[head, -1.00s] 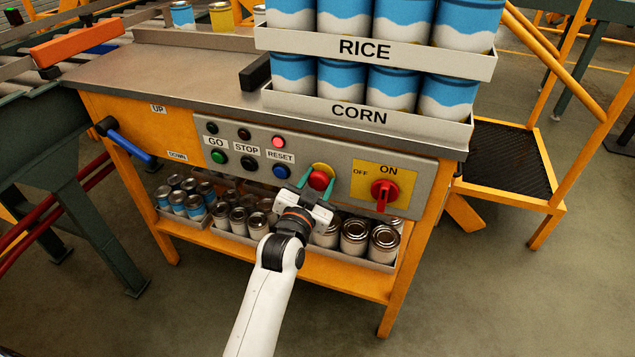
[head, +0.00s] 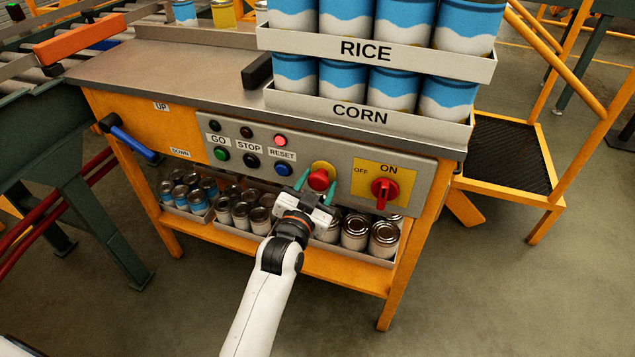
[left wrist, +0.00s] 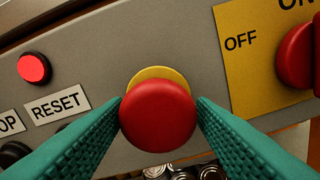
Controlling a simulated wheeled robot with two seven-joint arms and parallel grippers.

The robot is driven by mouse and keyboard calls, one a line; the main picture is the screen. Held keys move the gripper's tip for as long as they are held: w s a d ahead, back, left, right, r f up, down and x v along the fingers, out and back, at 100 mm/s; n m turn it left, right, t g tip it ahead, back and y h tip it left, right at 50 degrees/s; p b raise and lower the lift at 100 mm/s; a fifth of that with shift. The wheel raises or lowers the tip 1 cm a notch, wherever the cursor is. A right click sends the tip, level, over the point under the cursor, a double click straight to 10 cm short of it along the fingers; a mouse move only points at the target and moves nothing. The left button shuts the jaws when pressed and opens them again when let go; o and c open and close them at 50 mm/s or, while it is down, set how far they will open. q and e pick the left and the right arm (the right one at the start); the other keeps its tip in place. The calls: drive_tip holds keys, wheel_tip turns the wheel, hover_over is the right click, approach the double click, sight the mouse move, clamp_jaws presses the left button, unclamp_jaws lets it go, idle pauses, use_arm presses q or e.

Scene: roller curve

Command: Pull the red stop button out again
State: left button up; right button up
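The red stop button (head: 318,179) is a round mushroom head on a yellow disc (head: 323,167), on the grey control panel of the workbench. In the left wrist view the button (left wrist: 158,113) is in the middle, with a strip of yellow showing above it. My left gripper (head: 317,186) has its two green fingers on either side of the button, one left and one right. In the left wrist view the fingertips (left wrist: 160,104) are at the button's edges. I cannot tell whether they touch it. My right gripper is not in view.
A red rotary switch (head: 384,190) on a yellow OFF/ON plate sits just right of the button. A blue reset button (head: 283,170) and a lit red lamp (head: 280,141) are to the left. Cans (head: 355,231) stand on the shelf below. The corn tray (head: 400,120) overhangs above.

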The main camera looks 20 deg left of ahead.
use_arm(q)
drive_tip(key=shift+o, duration=1)
drive_tip(key=shift+s+r, duration=0.1)
drive_tip(key=shift+s, duration=0.05)
drive_tip(key=s+p, duration=0.1)
drive_tip(key=s, duration=1.1)
drive_tip(key=shift+a, duration=0.25)
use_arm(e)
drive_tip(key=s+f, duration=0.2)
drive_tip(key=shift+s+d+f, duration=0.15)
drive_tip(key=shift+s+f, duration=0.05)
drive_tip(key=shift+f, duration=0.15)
